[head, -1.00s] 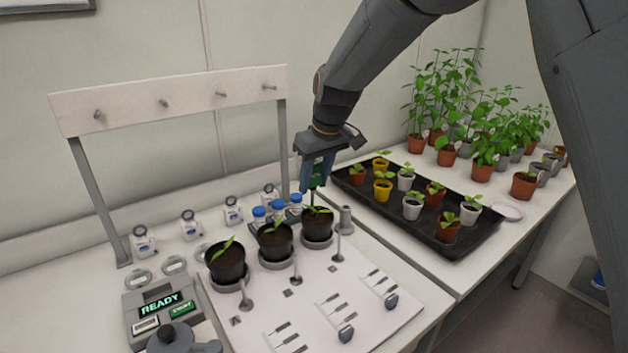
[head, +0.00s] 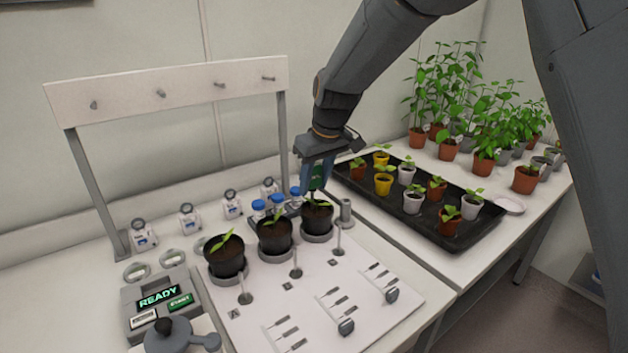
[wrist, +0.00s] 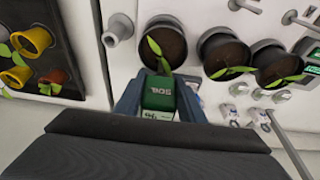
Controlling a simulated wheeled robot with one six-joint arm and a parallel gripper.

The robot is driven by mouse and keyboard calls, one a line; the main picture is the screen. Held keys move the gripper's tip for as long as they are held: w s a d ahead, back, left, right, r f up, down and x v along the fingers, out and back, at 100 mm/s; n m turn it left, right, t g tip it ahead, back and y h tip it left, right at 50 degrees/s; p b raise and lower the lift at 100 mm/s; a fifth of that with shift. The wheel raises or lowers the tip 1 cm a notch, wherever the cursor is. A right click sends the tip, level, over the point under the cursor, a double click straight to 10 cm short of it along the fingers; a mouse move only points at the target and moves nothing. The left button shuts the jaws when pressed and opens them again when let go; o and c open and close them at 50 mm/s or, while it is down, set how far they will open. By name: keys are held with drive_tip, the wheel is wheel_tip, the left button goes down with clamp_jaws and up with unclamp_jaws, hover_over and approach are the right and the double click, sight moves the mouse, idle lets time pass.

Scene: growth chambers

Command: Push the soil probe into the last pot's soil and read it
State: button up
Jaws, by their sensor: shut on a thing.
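My gripper (head: 317,178) is shut on the green soil probe (head: 319,176), above the back edge of the rightmost black pot (head: 317,222). In the wrist view the probe's green body (wrist: 160,92), with white lettering, sits between my jaws, close to that pot (wrist: 146,62) and its seedling. The probe's tip is hidden, so I cannot tell whether it touches the soil. The middle pot (head: 275,240) and left pot (head: 226,264) stand in the same row, each holding dark soil and a small seedling.
Blue-capped bottles (head: 277,202) stand close behind the pots. A hook rack (head: 165,92) rises at the back. A READY console (head: 160,305) is at front left. A black seedling tray (head: 400,220) lies to the right. The white board (head: 290,315) has small posts and tools.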

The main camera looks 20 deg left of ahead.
drive_tip(key=shift+f+b, duration=0.45)
drive_tip(key=shift+f, duration=0.6)
drive_tip(key=o, duration=1.3)
drive_tip(key=shift+c, duration=0.2)
